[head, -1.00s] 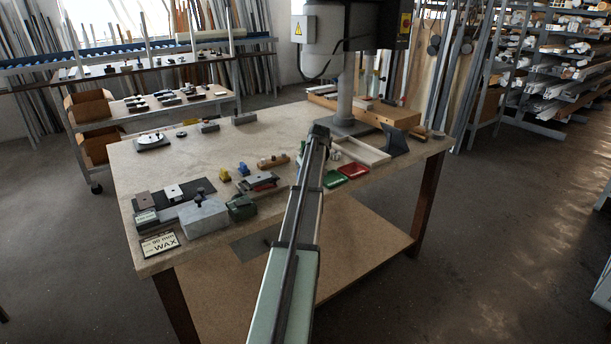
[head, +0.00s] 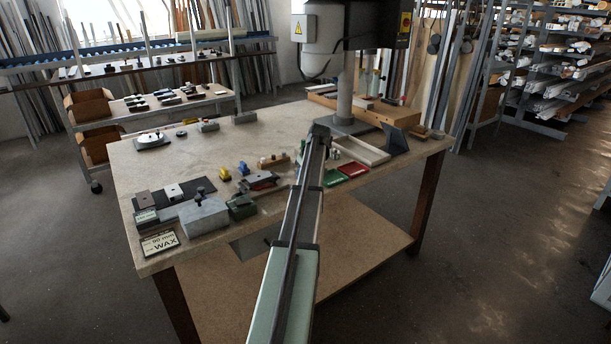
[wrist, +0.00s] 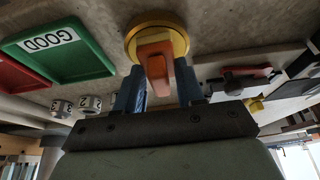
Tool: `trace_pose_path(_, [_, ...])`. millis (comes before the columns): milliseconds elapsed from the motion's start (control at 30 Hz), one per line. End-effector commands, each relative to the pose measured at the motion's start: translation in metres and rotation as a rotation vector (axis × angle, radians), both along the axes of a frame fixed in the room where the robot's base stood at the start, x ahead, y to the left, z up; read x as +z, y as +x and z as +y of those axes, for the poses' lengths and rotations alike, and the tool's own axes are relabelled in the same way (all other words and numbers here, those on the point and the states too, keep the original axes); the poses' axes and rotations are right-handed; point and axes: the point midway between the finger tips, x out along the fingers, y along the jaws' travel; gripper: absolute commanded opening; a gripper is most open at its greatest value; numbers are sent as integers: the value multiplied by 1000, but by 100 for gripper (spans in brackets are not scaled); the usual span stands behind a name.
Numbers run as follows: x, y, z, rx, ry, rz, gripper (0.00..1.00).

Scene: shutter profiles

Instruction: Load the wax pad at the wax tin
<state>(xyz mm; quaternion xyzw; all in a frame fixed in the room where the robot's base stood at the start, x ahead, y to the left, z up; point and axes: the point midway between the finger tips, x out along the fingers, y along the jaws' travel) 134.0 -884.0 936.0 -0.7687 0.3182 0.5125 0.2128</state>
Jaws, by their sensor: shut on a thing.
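The wax tin (wrist: 138,30) is a round, gold-rimmed tin on the bench, seen at the top middle of the wrist view. In that view my gripper (wrist: 158,88) is shut on an orange-brown block, which I take to be the wax pad (wrist: 155,52). The pad's far end overlaps the tin's face. I cannot tell whether it touches the wax or is just above it. In the head view my own arm hides the fingers, the pad and the tin.
The green GOOD tray (wrist: 62,52) and a red tray (wrist: 18,78) lie beside the tin; the green (head: 333,178) and red (head: 353,169) trays also show in the head view. Two lettered cylinders (wrist: 90,103) stand near. A grey block (head: 204,216) and WAX card (head: 159,243) lie front left.

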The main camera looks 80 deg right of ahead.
Motion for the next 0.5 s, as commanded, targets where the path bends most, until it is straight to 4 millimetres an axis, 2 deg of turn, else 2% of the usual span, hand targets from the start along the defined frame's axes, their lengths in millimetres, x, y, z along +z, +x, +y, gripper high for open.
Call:
trace_pose_path(267, [0, 0, 0, 0, 3, 1, 13])
trace_pose_path(500, [14, 0, 0, 0, 1, 1, 13])
